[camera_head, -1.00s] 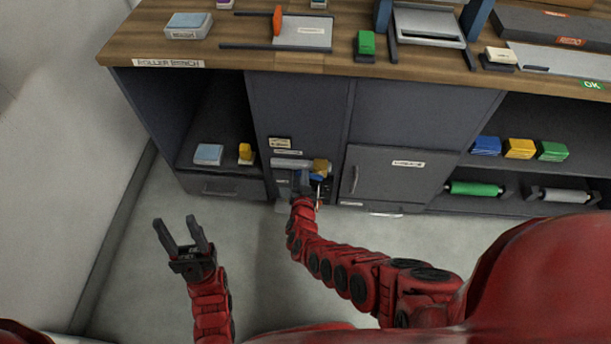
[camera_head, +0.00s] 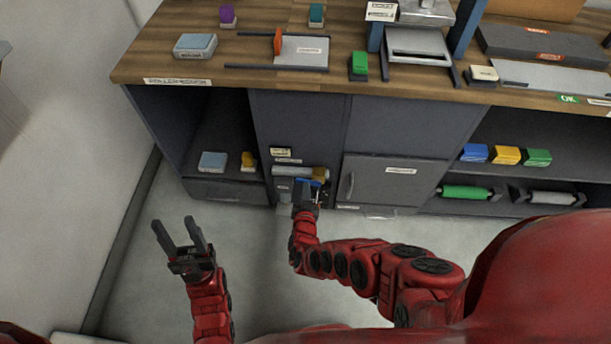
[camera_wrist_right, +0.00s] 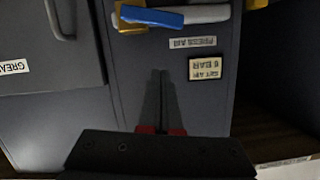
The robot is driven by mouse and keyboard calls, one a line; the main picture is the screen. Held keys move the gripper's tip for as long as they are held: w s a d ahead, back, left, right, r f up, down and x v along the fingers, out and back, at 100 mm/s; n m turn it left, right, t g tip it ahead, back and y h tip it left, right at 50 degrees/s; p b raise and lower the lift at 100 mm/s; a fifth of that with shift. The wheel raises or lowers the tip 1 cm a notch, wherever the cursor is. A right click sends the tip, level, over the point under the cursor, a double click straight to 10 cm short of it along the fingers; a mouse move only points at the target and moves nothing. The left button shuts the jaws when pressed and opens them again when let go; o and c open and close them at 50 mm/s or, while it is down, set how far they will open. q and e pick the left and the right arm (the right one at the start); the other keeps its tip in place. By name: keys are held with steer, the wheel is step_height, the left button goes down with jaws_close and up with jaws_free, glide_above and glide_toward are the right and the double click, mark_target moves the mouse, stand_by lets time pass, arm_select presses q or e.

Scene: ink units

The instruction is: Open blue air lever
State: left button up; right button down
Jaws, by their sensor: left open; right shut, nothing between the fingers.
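The blue lever (camera_wrist_right: 152,17) shows at the top of the right wrist view, beside a brass valve body (camera_wrist_right: 128,27). It lies nearly in line with the grey pipe (camera_wrist_right: 208,13), slightly angled. In the head view the lever (camera_head: 309,183) is a small blue patch below the pipe (camera_head: 292,171), partly hidden by my right gripper (camera_head: 304,190). In the wrist view my right gripper (camera_wrist_right: 163,76) is shut and empty, its tips apart from the lever in the picture. My left gripper (camera_head: 178,222) is open and empty over the floor, away from the cabinet.
A "PRESS AIR" label (camera_wrist_right: 193,43) and a "SET AT 6 BAR" label (camera_wrist_right: 205,68) are on the panel. A cabinet door (camera_head: 392,182) with a handle (camera_head: 350,186) is right of the valve. An open shelf (camera_head: 222,140) is left. The floor in front is clear.

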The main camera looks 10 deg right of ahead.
steer(key=p+v, duration=0.1)
steer(key=v, duration=0.3)
steer(key=shift+s+f, duration=0.15)
steer(key=shift+s, duration=0.05)
stand_by(0.4)
